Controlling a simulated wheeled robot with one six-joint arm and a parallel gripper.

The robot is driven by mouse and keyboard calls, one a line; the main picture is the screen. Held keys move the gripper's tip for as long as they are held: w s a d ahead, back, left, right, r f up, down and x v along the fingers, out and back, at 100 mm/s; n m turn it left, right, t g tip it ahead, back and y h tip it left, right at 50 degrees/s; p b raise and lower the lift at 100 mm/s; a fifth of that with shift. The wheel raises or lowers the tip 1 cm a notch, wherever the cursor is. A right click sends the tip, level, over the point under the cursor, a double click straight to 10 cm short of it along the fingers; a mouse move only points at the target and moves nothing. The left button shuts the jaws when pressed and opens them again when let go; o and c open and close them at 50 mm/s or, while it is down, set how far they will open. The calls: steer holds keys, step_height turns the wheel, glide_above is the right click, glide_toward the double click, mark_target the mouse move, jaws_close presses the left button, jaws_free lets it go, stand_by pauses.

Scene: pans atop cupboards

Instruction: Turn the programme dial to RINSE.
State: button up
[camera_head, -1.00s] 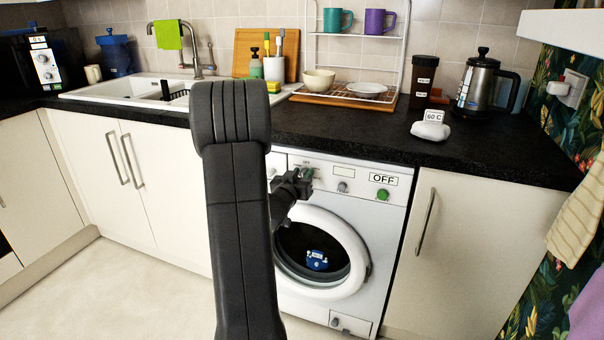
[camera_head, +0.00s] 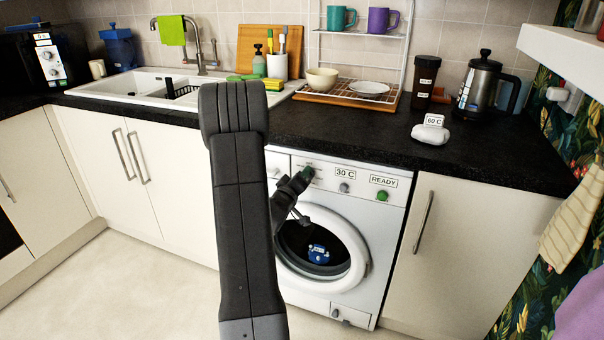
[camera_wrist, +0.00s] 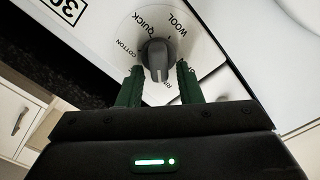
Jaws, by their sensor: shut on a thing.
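The programme dial (camera_wrist: 155,60) is a grey knob on a white round plate in the wrist view. COTTON, QUICK and WOOL are readable around it; a label starting with R and another by the right finger are partly hidden. I cannot tell surely which label the knob points at. My gripper (camera_wrist: 159,83) has its green fingers on either side of the knob, shut on it. In the head view my gripper (camera_head: 307,173) covers the dial on the washing machine (camera_head: 389,230). The machine's displays read 30 C (camera_head: 345,173) and READY (camera_head: 383,181).
A grey knob (camera_head: 344,188) and a green button (camera_head: 382,196) sit right of the dial. The round door (camera_head: 355,245) is below. The black worktop (camera_head: 350,137) overhangs the panel. A cupboard (camera_head: 480,250) stands at the right; floor (camera_head: 120,285) is clear at the left.

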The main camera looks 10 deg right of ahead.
steer(key=shift+f+n, duration=0.1)
steer(key=shift+n, duration=0.3)
steer(key=o, duration=0.6)
steer(key=shift+a, duration=0.15)
steer(key=v, duration=1.3)
steer(key=shift+s+a, duration=0.2)
steer(key=shift+s, duration=0.1)
steer(key=shift+w+d, duration=0.1)
